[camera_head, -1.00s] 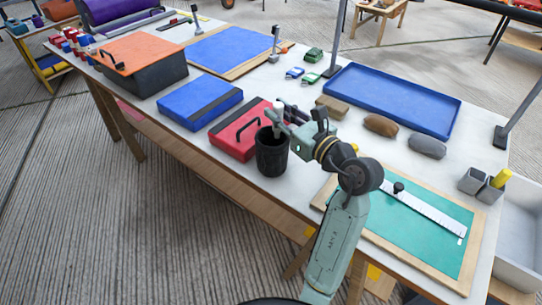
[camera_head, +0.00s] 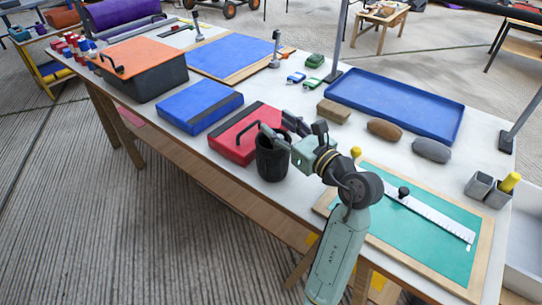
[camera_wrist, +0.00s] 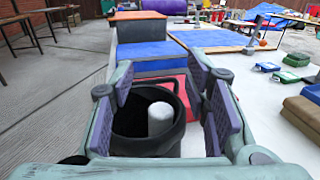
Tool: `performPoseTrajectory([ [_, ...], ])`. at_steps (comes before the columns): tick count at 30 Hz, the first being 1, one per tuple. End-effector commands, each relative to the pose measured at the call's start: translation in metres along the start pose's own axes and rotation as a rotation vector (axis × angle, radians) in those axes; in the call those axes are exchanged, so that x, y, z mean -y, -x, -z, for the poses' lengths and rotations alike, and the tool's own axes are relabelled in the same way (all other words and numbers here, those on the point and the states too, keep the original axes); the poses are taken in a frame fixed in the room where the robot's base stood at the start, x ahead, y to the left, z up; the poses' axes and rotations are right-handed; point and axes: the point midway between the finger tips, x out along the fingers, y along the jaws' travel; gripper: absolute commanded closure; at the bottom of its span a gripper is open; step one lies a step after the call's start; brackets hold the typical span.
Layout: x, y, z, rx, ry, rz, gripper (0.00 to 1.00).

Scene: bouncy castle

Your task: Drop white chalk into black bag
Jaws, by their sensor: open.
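The black bag (camera_head: 272,160) is a dark round container with an open top at the table's front edge. It also shows in the wrist view (camera_wrist: 140,145), between and below my fingers. The white chalk (camera_wrist: 160,117) is a pale cylinder inside the bag's opening, roughly upright, towards the right side. Its lower end is hidden, and I cannot see it in the head view. My gripper (camera_head: 281,125) is over the bag's rim. In the wrist view my gripper (camera_wrist: 160,82) is open, its purple pads apart on either side, with no contact on the chalk visible.
A red case (camera_head: 240,143) stands right behind the bag, with a blue case (camera_head: 200,108) to its left. A brown block (camera_head: 333,111), brown stone (camera_head: 384,129) and blue tray (camera_head: 400,103) lie right. A green cutting board (camera_head: 430,235) is at front right.

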Motion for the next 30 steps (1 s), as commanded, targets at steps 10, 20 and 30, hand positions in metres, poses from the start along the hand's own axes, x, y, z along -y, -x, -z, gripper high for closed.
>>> performPoseTrajectory([
  [10,0.0,0.008,0.0,0.0,0.0,0.001,0.57],
  [20,0.001,0.074,0.0,0.001,0.0,0.006,0.57],
  [30,0.0,0.118,0.0,0.0,0.0,0.001,0.57],
])
